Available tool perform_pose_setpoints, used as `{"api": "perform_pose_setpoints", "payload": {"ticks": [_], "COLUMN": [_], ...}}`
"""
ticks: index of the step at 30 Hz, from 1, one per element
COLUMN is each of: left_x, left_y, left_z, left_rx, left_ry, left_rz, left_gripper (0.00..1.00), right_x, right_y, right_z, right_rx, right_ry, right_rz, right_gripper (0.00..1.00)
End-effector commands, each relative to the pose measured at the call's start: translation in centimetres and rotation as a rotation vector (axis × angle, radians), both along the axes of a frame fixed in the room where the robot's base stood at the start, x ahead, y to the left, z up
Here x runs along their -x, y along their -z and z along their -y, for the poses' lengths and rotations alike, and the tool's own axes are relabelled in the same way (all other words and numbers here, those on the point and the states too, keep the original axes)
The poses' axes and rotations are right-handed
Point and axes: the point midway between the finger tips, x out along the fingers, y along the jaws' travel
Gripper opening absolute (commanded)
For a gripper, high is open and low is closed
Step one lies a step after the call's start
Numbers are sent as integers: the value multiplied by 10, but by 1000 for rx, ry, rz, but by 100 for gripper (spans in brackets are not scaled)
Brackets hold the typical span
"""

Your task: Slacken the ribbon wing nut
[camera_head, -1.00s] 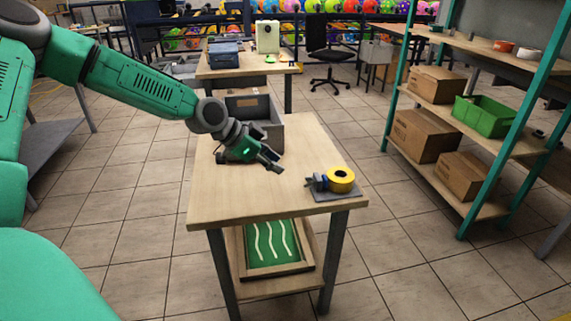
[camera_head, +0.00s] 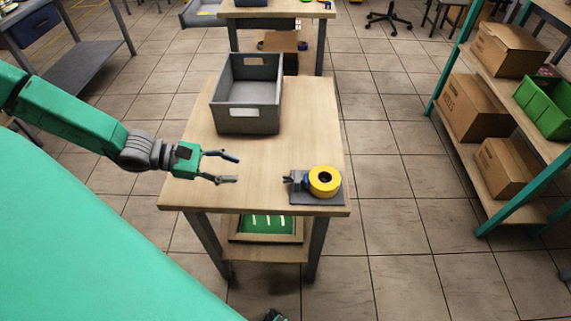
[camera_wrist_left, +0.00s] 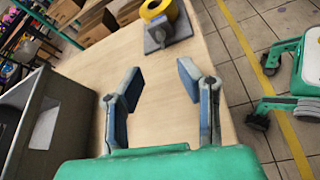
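A yellow ribbon roll (camera_head: 324,183) stands on a grey base plate (camera_head: 318,199) at the table's front right corner. A small dark wing nut (camera_head: 291,179) sticks out on the roll's left side, with a bit of blue between them. In the left wrist view the roll (camera_wrist_left: 158,10) and the nut (camera_wrist_left: 157,34) are at the top. My left gripper (camera_head: 237,168) is open and empty over the table, left of the nut and apart from it. Its two spread fingers (camera_wrist_left: 158,82) point towards the holder in the wrist view.
A grey open crate (camera_head: 248,105) stands at the table's back left, beside the left gripper (camera_wrist_left: 62,125). The table top (camera_head: 312,120) is bare between crate and holder. A green framed board (camera_head: 266,223) lies on the lower shelf. Shelving with cardboard boxes (camera_head: 472,108) stands right.

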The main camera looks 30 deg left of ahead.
Motion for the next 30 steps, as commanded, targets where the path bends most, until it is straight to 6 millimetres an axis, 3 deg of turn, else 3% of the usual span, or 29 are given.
{"api": "perform_pose_setpoints", "payload": {"ticks": [5, 13, 21, 30], "left_x": [-13, -44, -69, -76], "left_y": [15, 35, 47, 50], "left_z": [18, 62, 90, 98], "left_rx": [-4, -10, -10, -7], "left_ry": [6, 13, 10, 7], "left_rz": [-1, -4, 1, 2], "left_gripper": [32, 32, 32, 32], "right_x": [1, 0, 0, 0], "right_y": [25, 59, 69, 71], "right_z": [0, -1, 0, -1], "right_rx": [0, 0, 0, 0], "right_ry": [0, 0, 0, 0], "right_rz": [-2, -1, 0, 0], "right_gripper": [40, 40, 40, 40]}}
